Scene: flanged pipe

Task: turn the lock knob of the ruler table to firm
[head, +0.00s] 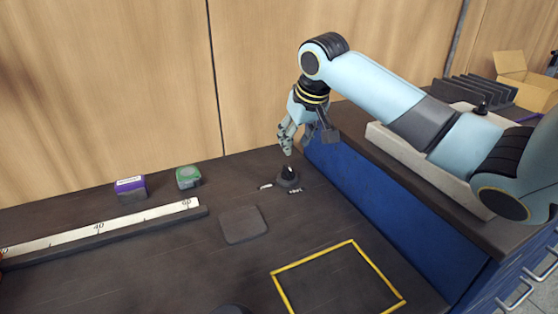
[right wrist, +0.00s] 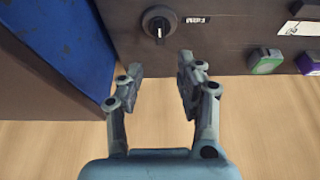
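The black lock knob (head: 288,176) sits on the dark table near the back right, beside the blue cabinet side. Its white mark points toward the back wall; the knob also shows at the top of the right wrist view (right wrist: 159,23). One small white label (head: 265,186) lies left of the knob and another (head: 295,190) in front of it; their words are too small to read surely. My right gripper (head: 287,146) hangs above and behind the knob, apart from it. Its fingers (right wrist: 159,78) are spread with nothing between them. My left gripper is not in view.
The ruler (head: 120,228) lies along the left, with a purple box (head: 130,188) and a green box (head: 188,177) behind it. A grey pad (head: 243,224) and a yellow frame (head: 338,276) lie in front. The blue cabinet (head: 385,210) rises close on the right.

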